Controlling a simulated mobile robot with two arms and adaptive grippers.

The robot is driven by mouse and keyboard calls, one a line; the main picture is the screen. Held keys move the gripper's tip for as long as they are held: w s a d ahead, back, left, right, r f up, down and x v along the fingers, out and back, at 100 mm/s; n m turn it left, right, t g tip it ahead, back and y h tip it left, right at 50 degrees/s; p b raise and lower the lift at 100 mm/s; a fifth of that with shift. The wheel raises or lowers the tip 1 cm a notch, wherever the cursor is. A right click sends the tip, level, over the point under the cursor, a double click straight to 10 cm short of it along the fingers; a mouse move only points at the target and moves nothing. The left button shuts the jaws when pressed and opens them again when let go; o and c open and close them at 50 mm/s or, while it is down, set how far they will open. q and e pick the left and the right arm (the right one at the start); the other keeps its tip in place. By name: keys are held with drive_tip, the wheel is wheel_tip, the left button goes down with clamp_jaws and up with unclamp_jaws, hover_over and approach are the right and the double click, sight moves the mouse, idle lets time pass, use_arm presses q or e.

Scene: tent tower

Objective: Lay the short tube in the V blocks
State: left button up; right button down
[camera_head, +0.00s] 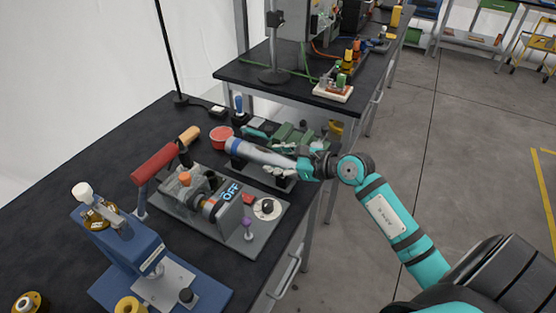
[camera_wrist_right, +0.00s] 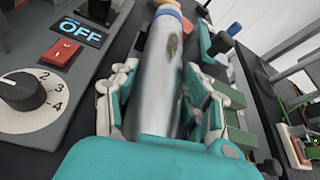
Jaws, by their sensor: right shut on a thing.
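The short tube (camera_head: 262,155) is a silver metal tube with a blue band at its left end. In the right wrist view the tube (camera_wrist_right: 160,75) runs away from the palm and has a dark brown patch on its side. My right gripper (camera_head: 300,166) is shut on the tube's near right end, with a finger on each side in the wrist view (camera_wrist_right: 165,108). A dark block-like base (camera_head: 277,183) lies below the tube on the bench. The V blocks' notches are hidden, and I cannot tell whether the tube touches them. My left gripper is out of view.
A grey machine base (camera_head: 268,226) with an OFF display and a dial (camera_head: 267,209) stands close by at the left. A red bowl (camera_head: 221,137) and green parts (camera_head: 292,135) lie behind the tube. A blue press (camera_head: 130,240) stands at the front left.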

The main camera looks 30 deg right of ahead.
drive_tip(key=c, duration=0.6)
unclamp_jaws()
drive_tip(key=shift+o, duration=0.2)
drive_tip(key=shift+f, duration=0.1)
drive_tip(key=v, duration=1.2)
